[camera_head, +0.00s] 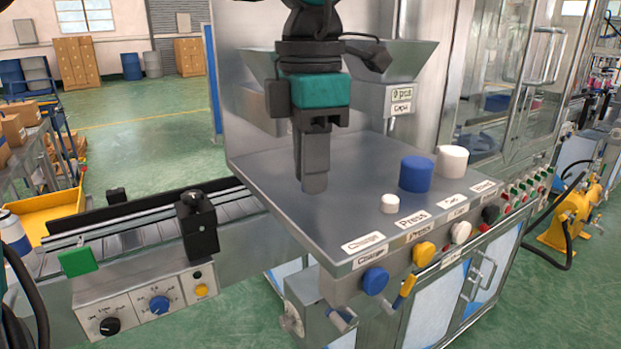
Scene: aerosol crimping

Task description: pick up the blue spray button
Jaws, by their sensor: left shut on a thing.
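My left gripper (314,184) points straight down over the left middle of the grey metal worktop (285,205). Its fingers are closed together low at the surface; whether the tips touch the top I cannot tell. The fingers hide what they grip, and no small blue spray button shows elsewhere on the worktop, so I take it to be between them. A small white button (390,203) stands to the right of the gripper. Farther right stand a larger blue cylinder (416,174) and a larger white cylinder (452,162). My right gripper is out of view.
Labels and coloured knobs line the worktop's front edge. A metal hopper (395,60) is on the back panel. A conveyor (130,236) with a black device (198,225) runs at left. The worktop around the fingers is clear.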

